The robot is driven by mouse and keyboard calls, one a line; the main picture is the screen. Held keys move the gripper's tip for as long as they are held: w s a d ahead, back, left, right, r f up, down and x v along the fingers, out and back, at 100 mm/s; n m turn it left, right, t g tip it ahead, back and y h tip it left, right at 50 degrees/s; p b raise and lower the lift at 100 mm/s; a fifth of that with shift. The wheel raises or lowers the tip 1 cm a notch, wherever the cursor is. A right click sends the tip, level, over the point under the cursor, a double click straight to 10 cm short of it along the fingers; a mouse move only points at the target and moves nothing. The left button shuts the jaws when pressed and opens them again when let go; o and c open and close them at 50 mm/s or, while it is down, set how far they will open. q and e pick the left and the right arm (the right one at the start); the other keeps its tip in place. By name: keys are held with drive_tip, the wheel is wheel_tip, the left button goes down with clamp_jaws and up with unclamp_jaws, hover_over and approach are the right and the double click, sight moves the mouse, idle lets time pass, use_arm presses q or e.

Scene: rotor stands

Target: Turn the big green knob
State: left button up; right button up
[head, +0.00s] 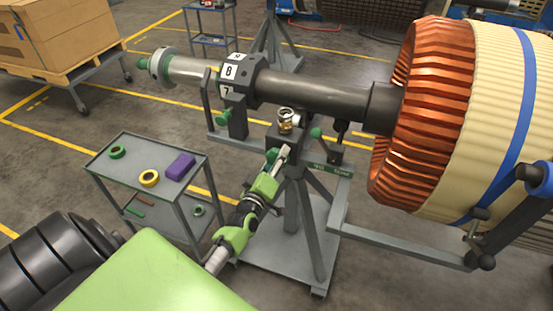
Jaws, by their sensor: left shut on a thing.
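The rotor stand (310,225) is grey and stands in the middle, carrying a dark shaft (315,94). A green knob (271,154) shows on the stand's near side, at my fingertips. My left gripper (282,152) reaches up from below and is shut on this knob. The fingers partly hide it, so its turn angle cannot be told. Another green knob (316,133) sticks out to the right of a small brass-and-glass fitting (288,121). My right gripper is not in view.
A large copper-and-cream rotor (430,115) fills the right side. A grey cart (120,178) with a purple block (180,166) and green and yellow rings stands left of my arm. A numbered collar (238,80) sits on the shaft. Floor shows between cart and stand.

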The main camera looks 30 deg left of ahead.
use_arm(q)
drive_tip(key=shift+f+n, duration=0.1)
drive_tip(key=shift+n, duration=0.2)
drive_tip(key=o, duration=1.1)
drive_tip(key=v, duration=1.2)
drive_tip(key=shift+s, duration=0.1)
